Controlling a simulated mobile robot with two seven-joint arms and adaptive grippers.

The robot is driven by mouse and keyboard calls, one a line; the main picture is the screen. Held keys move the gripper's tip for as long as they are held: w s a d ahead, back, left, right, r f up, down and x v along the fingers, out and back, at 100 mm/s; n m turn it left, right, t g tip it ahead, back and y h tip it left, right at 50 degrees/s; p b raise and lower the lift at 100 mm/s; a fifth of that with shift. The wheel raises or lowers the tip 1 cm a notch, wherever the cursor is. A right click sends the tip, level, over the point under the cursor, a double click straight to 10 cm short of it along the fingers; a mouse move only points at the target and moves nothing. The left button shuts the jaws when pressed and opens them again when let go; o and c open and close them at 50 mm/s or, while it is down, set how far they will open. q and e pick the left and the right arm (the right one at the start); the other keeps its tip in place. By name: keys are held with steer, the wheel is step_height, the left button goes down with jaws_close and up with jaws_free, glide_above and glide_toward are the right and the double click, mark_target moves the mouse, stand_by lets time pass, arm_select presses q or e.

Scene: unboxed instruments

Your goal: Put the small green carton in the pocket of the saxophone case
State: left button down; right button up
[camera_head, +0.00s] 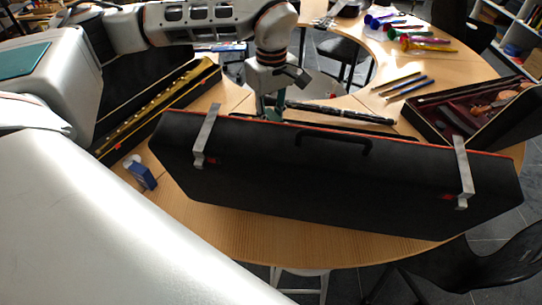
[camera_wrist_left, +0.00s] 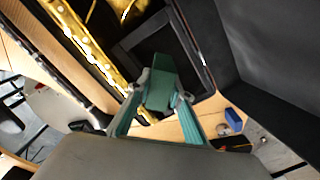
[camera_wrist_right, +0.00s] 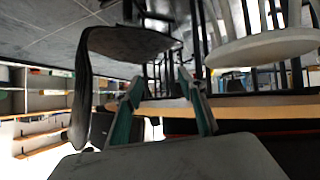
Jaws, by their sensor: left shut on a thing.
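The small green carton (camera_wrist_left: 160,85) is between the fingertips of my left gripper (camera_wrist_left: 161,92), which is shut on it. In the left wrist view it overlaps a dark, square-rimmed pocket (camera_wrist_left: 190,42) of the saxophone case; I cannot tell its height above it. A gold keyed instrument (camera_wrist_left: 92,50) lies left of the pocket. In the head view, the black saxophone case (camera_head: 320,178) has its upright lid towards me, hiding its inside. My left gripper (camera_head: 272,105) is behind the lid, its tips hidden. My right gripper (camera_wrist_right: 160,80) is open and empty, facing chairs and the table edge.
A small blue box (camera_head: 141,174) stands left of the lid. A narrow open case with a gold instrument (camera_head: 155,105) lies at the left. A black wind instrument (camera_head: 340,112) lies behind the lid. An open case (camera_head: 475,112) is at the right. Coloured instruments (camera_head: 405,32) lie farther back.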

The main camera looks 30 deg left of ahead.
arm_select(q)
step_height(320, 180, down, 13)
steer(key=shift+f, duration=0.1)
stand_by(0.4)
steer(key=shift+f, duration=0.15)
steer(key=c, duration=1.8)
jaws_free()
step_height(320, 180, up, 12)
steer(key=shift+r, duration=0.15)
steer(key=shift+d, duration=0.15)
